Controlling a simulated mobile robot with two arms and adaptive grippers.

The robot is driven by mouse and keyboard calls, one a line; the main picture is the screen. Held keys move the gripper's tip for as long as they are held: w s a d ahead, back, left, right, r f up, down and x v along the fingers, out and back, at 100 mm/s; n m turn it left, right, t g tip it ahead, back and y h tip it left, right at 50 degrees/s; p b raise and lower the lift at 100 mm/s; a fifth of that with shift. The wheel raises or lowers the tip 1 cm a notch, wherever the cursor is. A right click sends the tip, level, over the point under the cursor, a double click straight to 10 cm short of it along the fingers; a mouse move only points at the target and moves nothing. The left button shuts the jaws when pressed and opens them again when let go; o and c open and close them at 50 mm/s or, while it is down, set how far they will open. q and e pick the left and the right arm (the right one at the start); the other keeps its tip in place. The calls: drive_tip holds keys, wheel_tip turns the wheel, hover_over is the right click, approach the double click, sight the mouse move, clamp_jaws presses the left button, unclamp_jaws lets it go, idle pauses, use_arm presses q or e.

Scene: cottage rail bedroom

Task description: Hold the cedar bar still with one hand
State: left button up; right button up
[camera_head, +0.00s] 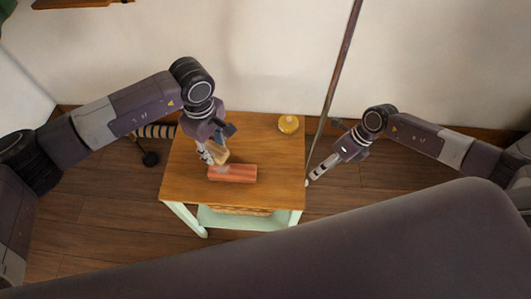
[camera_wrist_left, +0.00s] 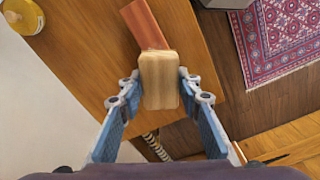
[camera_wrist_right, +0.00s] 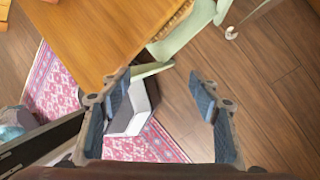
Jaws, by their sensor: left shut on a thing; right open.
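The reddish cedar bar (camera_head: 235,173) lies flat on the wooden tabletop near its front. Part of it shows in the left wrist view (camera_wrist_left: 143,22). My left gripper (camera_head: 212,157) is shut on a pale wooden block (camera_wrist_left: 159,80), which sits between its two fingers. The block (camera_head: 221,156) is close to the left part of the bar and overlaps it in the left wrist view; I cannot tell whether they touch. My right gripper (camera_head: 311,180) is open and empty, beside the table's right edge and apart from the bar.
The small table (camera_head: 275,192) has pale green legs and a lower shelf with a woven item. A round yellow object (camera_head: 288,124) stands at its back right. A slanted pole (camera_head: 338,80) rises beside the right edge. A red patterned rug (camera_wrist_left: 280,45) lies on the floor.

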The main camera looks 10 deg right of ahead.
sight(251, 171)
drive_tip(key=w+a+r+n, duration=0.1)
drive_tip(key=a, duration=0.2)
drive_tip(key=w+a+r+n, duration=0.1)
drive_tip(key=a+r+n, duration=0.1)
drive_tip(key=a, duration=0.1)
drive_tip(key=w+a+r+n, duration=0.1)
drive_tip(key=a+r, duration=0.1)
drive_tip(key=a, duration=0.1)
drive_tip(key=shift+w+r+t, duration=0.1)
drive_tip(key=shift+r+t, duration=0.15)
drive_tip(key=shift+t, duration=0.05)
drive_tip(key=a+r+n, duration=0.6)
drive_tip(key=a, duration=0.4)
drive_tip(key=x, duration=1.1)
drive_tip(key=shift+f, duration=0.2)
drive_tip(key=c, duration=1.3)
drive_tip(key=shift+c, duration=0.2)
